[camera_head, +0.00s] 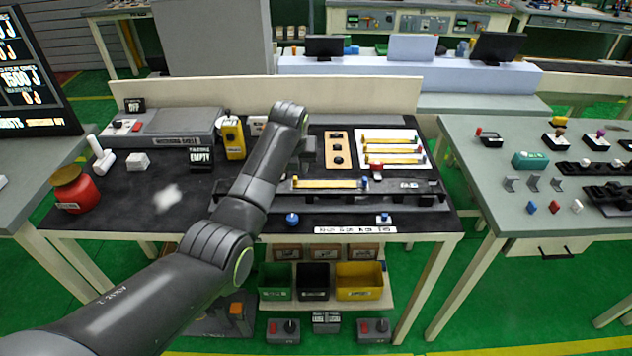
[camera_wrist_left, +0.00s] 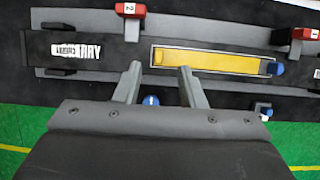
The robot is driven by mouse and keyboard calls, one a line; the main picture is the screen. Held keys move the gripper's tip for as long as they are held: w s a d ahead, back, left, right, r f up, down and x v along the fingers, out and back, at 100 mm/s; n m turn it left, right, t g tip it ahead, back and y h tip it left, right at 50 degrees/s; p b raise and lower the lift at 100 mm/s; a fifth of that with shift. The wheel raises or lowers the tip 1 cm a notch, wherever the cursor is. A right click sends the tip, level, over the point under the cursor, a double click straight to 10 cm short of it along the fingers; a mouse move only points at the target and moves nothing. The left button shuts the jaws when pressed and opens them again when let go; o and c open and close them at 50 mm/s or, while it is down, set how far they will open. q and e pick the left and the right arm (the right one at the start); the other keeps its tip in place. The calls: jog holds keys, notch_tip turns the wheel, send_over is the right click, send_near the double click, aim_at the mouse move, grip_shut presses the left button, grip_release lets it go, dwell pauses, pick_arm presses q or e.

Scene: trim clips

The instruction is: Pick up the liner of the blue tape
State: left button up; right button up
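A yellow strip with a blue end piece (camera_head: 325,184) lies along a dark bar near the front of the black-topped table. In the left wrist view the yellow strip (camera_wrist_left: 205,61) sits in a pale-edged slot, with the blue end (camera_wrist_left: 272,69) at its right. My left gripper (camera_wrist_left: 161,70) is open and empty, with its fingertips at the lower edge of the strip's left end in that picture. I cannot tell its height above the strip. In the head view my left arm hides part of the bar's left side. My right gripper is not in view.
A white card (camera_head: 365,134) with several yellow strips lies behind the bar. A red clip (camera_head: 376,168) is at the bar's rear edge. A blue knob (camera_head: 292,218) and a white block with a blue top (camera_head: 384,219) stand in front. A yellow box (camera_head: 232,138) stands left of my arm.

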aim_at(295, 177)
pick_arm(q)
jog(key=shift+x, duration=2.6)
jog(key=shift+a, duration=0.1)
jog(key=shift+c, duration=0.5)
grip_shut()
